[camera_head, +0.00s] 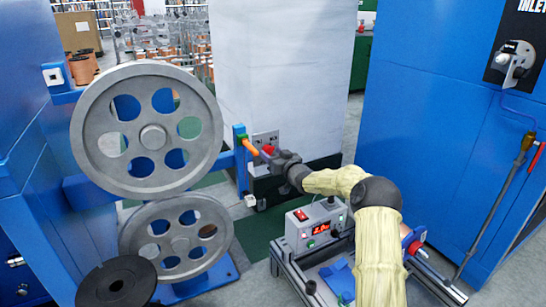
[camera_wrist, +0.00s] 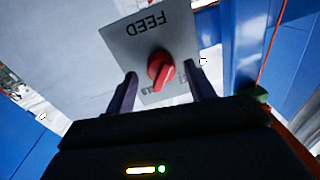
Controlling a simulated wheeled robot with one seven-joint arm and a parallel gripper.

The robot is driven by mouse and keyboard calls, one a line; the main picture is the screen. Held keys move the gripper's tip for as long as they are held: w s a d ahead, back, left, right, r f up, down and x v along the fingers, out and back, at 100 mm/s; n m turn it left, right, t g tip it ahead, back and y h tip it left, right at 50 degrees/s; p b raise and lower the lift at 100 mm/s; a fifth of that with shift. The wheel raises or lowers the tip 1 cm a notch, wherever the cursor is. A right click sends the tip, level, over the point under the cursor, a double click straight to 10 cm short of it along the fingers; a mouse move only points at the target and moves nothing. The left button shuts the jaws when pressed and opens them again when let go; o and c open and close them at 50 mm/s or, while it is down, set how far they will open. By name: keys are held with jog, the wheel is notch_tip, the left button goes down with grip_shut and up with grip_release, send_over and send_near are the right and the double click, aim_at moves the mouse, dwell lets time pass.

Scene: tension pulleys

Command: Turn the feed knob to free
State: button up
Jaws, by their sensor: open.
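The feed knob (camera_wrist: 160,70) is red and round with a raised grip, on a grey plate (camera_wrist: 133,42) marked FEED, which reads upside down in the wrist view. Smaller lettering near the knob is partly hidden, so I cannot tell which mark the knob points to. My gripper (camera_wrist: 161,70) is open, with one dark finger on each side of the knob. I cannot tell whether either finger touches it. In the head view the red knob (camera_head: 268,149) shows just beyond my gripper (camera_head: 276,159), on the lower part of a pale cabinet.
A blue post with an orange handle (camera_head: 251,147) stands close to the left of my gripper. Large grey pulleys (camera_head: 100,140) are further left. A control box with a red display (camera_head: 319,229) sits below my arm. A blue cabinet (camera_head: 440,130) stands at right.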

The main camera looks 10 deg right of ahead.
jog(key=shift+a, duration=0.15)
jog(key=shift+w, duration=0.1)
jog(key=c, duration=1)
jog(key=shift+o, duration=0.2)
